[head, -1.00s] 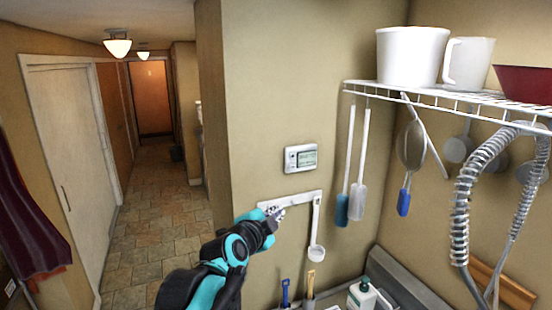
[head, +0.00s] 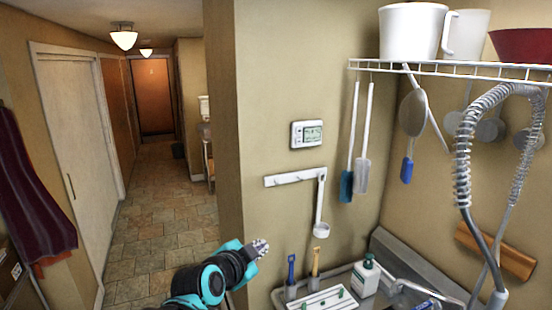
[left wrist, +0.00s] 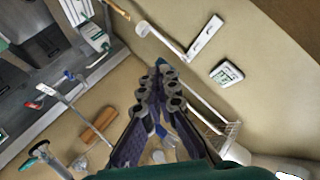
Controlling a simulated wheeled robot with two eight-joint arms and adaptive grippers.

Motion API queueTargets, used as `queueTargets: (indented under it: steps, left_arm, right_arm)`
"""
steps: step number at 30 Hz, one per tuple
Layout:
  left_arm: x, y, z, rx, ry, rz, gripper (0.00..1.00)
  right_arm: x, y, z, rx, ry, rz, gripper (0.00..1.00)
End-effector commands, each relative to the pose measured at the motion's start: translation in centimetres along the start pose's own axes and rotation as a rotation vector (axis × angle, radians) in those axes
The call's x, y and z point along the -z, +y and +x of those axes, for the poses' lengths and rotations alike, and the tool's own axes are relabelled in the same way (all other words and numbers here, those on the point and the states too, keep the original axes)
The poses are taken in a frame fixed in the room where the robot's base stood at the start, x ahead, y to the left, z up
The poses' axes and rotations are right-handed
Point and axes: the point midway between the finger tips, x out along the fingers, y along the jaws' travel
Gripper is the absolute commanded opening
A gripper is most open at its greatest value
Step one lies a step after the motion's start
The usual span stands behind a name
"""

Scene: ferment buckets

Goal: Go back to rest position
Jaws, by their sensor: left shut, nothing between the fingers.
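My left gripper (head: 260,248) is teal and black with grey fingers, low in the middle of the head view. It is shut and empty, in front of the wall corner, below the white hook rail (head: 296,177). A white ladle (head: 321,215) hangs from the right end of that rail, apart from the gripper. In the left wrist view the fingers (left wrist: 164,70) come together at their tips, with nothing between them. My right gripper is not in view.
The counter at lower right holds a white bottle (head: 366,277), brushes and a white tray (head: 318,300). A wire shelf (head: 450,69) carries white pitchers, with utensils below. A coiled hose (head: 463,170) hangs at right. The hallway floor (head: 150,215) at left is open.

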Motion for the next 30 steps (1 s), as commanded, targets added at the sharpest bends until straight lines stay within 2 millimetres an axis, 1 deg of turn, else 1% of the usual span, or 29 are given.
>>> queueTargets:
  steps: [1,2,3,5,6,8,9,11,12,14,15,18,21,24,27,30]
  left_arm:
    - [-3.0,2.3,0.2,-0.013,-0.024,-0.040,0.00]
    - [-4.3,3.3,0.0,-0.020,-0.040,-0.069,0.00]
    - [-6.5,4.8,-0.1,-0.031,-0.067,-0.114,0.00]
    - [-10.1,7.5,-0.5,-0.046,-0.112,-0.188,0.00]
    - [-12.5,9.3,-0.8,-0.054,-0.145,-0.241,0.00]
    - [-16.1,11.9,-1.2,-0.061,-0.198,-0.320,0.00]
    - [-18.4,13.7,-1.5,-0.063,-0.234,-0.373,0.00]
    - [-22.1,16.2,-2.0,-0.060,-0.289,-0.453,0.00]
    - [-24.4,18.0,-2.3,-0.055,-0.327,-0.508,0.00]
    - [-28.0,20.6,-2.9,-0.042,-0.385,-0.589,0.00]
    - [-30.3,22.2,-3.2,-0.031,-0.422,-0.642,0.00]
    - [-35.2,25.8,-4.1,0.003,-0.507,-0.759,0.00]
    - [-38.8,28.4,-4.9,0.039,-0.572,-0.849,0.00]
    - [-40.9,29.9,-5.4,0.066,-0.612,-0.907,0.00]
    - [-41.7,30.4,-5.7,0.080,-0.631,-0.933,0.00]
    - [-41.7,30.4,-5.9,0.083,-0.635,-0.940,0.00]
  right_arm:
    - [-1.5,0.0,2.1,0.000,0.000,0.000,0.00]
    - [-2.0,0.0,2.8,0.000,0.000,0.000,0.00]
    - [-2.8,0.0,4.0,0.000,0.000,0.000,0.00]
    - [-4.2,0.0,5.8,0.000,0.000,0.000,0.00]
    - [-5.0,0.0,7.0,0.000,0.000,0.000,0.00]
    - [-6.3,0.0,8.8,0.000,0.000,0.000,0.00]
    - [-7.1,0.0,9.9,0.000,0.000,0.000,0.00]
    - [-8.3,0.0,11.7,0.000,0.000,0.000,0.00]
    - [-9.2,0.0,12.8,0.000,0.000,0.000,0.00]
    - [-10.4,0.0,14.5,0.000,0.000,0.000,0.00]
    - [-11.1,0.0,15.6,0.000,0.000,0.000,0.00]
    - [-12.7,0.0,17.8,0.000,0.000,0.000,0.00]
    - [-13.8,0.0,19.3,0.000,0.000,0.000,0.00]
    - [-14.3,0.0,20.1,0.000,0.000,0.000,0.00]
    - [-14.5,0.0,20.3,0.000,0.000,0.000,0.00]
    - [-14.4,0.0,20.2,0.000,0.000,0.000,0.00]
